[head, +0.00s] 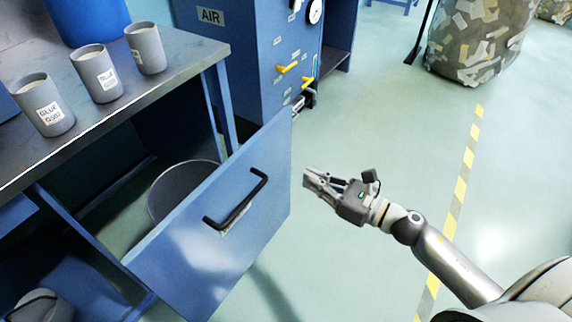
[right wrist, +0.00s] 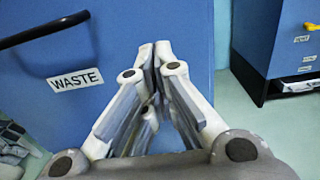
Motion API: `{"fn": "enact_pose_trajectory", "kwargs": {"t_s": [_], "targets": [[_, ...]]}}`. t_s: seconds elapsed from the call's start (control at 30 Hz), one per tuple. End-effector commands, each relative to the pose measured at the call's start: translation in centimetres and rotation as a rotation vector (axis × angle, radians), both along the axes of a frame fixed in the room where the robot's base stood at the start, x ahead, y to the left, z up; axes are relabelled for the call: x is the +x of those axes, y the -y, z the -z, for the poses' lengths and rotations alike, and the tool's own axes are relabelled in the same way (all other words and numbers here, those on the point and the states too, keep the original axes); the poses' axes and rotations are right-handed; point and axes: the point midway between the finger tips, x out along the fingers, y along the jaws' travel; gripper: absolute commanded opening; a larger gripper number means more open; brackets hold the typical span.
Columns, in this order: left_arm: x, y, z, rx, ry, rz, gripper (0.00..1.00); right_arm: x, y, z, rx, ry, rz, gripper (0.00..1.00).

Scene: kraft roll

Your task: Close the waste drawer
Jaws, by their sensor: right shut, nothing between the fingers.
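The waste drawer (head: 215,245) stands pulled out from under the workbench, with a blue front panel and a black bar handle (head: 237,203). A grey round bin (head: 178,182) sits inside it. In the right wrist view the drawer front (right wrist: 115,40) carries a WASTE label (right wrist: 75,79) below the handle (right wrist: 42,31). My right gripper (head: 309,179) is just right of the panel in the head view, with its fingers together and empty. In the right wrist view its fingertips (right wrist: 153,56) point at the panel; I cannot tell whether they touch it.
The workbench (head: 185,60) holds three grey glue cups (head: 97,74). A blue cabinet (head: 250,50) with yellow valve handles stands beyond the drawer. A large bag of scraps (head: 475,40) is at the back right. The floor right of the drawer is clear, with a striped line (head: 462,190).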

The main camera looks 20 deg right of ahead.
Motion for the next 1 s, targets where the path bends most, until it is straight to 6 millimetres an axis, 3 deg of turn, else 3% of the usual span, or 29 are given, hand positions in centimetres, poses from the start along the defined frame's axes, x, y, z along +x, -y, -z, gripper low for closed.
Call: {"fn": "enact_pose_trajectory", "kwargs": {"t_s": [0.5,1.0], "targets": [[0.1,0.1,2.9,0.000,-0.018,0.001,0.82,5.4,-4.2,-0.1,0.001,0.001,0.001,0.00],[0.8,0.3,3.3,-0.002,-0.009,0.004,0.82,6.0,-4.7,0.0,0.000,-0.001,0.001,0.00]]}}
